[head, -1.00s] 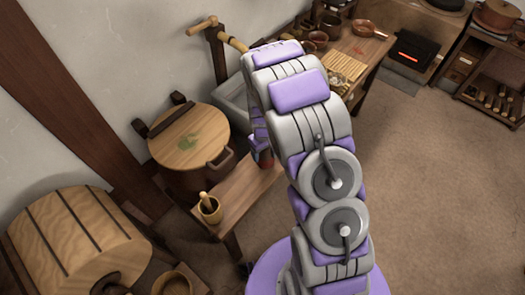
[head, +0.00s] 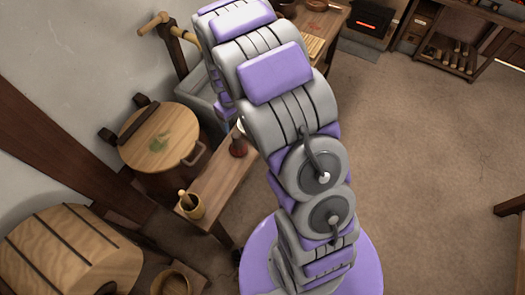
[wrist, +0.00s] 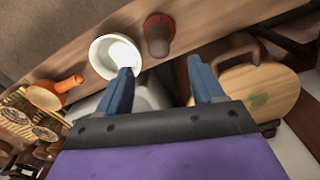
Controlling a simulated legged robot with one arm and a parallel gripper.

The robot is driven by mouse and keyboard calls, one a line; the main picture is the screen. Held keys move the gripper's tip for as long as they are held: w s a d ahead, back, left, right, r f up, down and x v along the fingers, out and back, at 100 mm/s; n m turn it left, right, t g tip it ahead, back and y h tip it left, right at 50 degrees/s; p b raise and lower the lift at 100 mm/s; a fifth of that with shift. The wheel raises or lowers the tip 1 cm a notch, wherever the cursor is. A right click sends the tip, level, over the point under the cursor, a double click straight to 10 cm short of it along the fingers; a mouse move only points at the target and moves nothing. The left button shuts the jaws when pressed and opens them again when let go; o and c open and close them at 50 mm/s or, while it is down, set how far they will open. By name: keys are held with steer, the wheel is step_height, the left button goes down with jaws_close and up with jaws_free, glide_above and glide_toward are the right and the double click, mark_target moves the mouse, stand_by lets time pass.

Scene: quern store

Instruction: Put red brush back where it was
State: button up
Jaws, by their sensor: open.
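A small dark red object (wrist: 158,35) stands on the wooden bench in the wrist view; it may be the red brush, but its shape is not clear enough to be sure. In the head view a dark red object (head: 238,146) stands on the bench beside my arm. My gripper (wrist: 159,64) is open and empty, with its two blue fingers apart. The red object lies beyond the gap between the fingertips, apart from them. A white bowl (wrist: 99,63) is by the left fingertip. In the head view my arm hides the gripper.
The bench (head: 221,185) holds a wooden mortar with a pestle (head: 190,205). A round-lidded tub (head: 150,152) stands to its left. A grey basin (head: 213,110) is behind. Open floor (head: 420,170) lies to the right.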

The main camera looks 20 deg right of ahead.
steer(key=s+r+m, duration=0.2)
steer(key=s+r, duration=1.1)
steer(key=r, duration=0.1)
steer(key=s+r+m+g, duration=0.1)
steer(key=s+r, duration=0.2)
steer(key=s, duration=0.7)
steer(key=s+r+m, duration=0.1)
steer(key=s+r, duration=0.2)
steer(key=s, duration=0.8)
steer(key=shift+a+r+g, duration=0.25)
steer(key=shift+r+g, duration=0.1)
steer(key=shift+g, duration=0.05)
steer(key=shift+w, duration=0.1)
steer(key=shift+c, duration=0.3)
